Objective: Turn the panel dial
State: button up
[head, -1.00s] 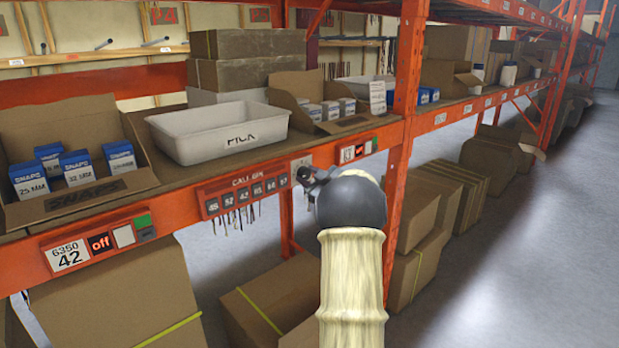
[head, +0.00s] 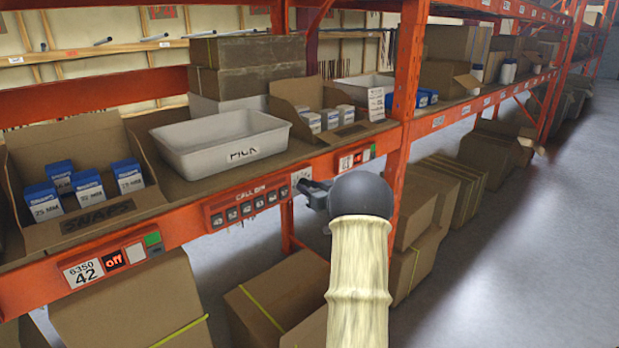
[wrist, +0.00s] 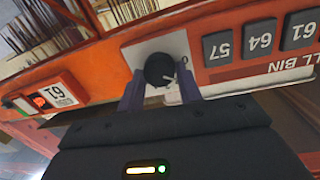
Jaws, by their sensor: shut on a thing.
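The panel dial (wrist: 160,69) is a round black knob with a pale pointer mark, on a light grey plate (wrist: 183,42) on the orange rack beam. In the wrist view the mark points toward the lower right. My gripper (wrist: 160,90) has one dark finger on each side of the knob and is shut on it. In the head view my gripper (head: 306,190) reaches the beam at the right end of the CALL BIN panel (head: 246,204). The knob is hidden there by my gripper; only part of the grey plate shows above it.
A white PICK tote (head: 222,142) stands on the shelf above the panel. A carton of SNAPS boxes (head: 108,216) is at left. An orange upright (head: 408,75) rises right of my arm. Cartons (head: 275,295) stand below the beam. The aisle floor (head: 520,250) at right is clear.

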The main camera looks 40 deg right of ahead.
jog(key=m+p, duration=0.4)
jog(key=p, duration=0.1)
jog(key=m+p, duration=0.2)
jog(key=shift+d+r+y, duration=0.15)
jog(key=shift+r+y, duration=0.15)
jog(key=m+p, duration=0.3)
jog(key=shift+f+y, duration=0.15)
jog(key=shift+y, duration=0.15)
jog(key=shift+f+m+p, duration=0.15)
jog(key=shift+m+p, duration=0.65)
jog(key=o, duration=1)
jog(key=s+d+r+b, duration=0.1)
jog(key=s+b, duration=0.5)
jog(key=s, duration=1.1)
jog(key=shift+s+d+r+b, duration=0.15)
jog(key=shift+d+r+b, duration=0.05)
jog(key=shift+r+b, duration=0.15)
